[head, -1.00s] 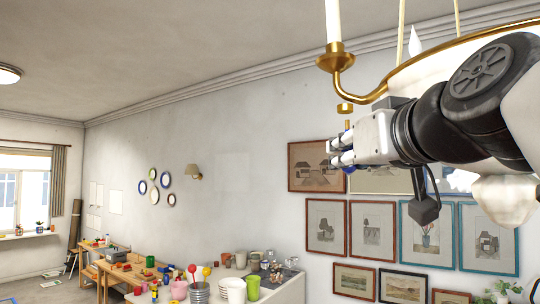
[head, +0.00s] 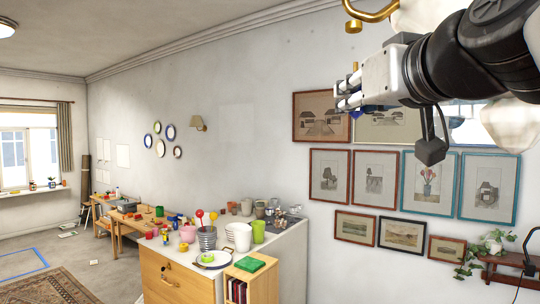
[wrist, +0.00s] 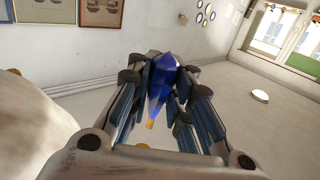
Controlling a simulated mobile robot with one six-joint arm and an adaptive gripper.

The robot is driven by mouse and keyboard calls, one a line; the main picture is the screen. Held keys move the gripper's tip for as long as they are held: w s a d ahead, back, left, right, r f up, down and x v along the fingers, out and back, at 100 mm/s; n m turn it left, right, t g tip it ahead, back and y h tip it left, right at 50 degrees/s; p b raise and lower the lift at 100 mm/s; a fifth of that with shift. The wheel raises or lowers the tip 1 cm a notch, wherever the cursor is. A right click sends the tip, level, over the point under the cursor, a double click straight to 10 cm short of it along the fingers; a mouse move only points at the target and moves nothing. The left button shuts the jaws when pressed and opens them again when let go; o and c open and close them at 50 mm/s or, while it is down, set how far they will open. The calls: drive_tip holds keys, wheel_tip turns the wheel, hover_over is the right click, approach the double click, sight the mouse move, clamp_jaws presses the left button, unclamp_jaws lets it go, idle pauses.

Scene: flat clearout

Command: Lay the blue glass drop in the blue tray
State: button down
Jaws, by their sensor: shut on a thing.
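The blue glass drop (wrist: 160,80) is a dark blue, faceted, pointed piece with a small gold end. In the wrist view it sits between the fingers of my gripper (wrist: 160,92), which is shut on it. In the head view my gripper (head: 348,95) is raised high at the upper right, in front of the wall and below a brass chandelier arm. I cannot make out the blue tray in any view.
A crowded cabinet (head: 180,277) bears cups, a plate and pots. A low wooden shelf (head: 240,274) stands before it, and a wooden table (head: 135,222) lies beyond. Framed pictures hang behind my arm. The chandelier (head: 372,14) is close above. Grey floor at left is mostly clear.

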drive_tip(key=shift+w+r+p, duration=0.15)
drive_tip(key=shift+r+p, duration=2.7)
drive_tip(key=shift+p, duration=0.1)
drive_tip(key=shift+f, duration=0.1)
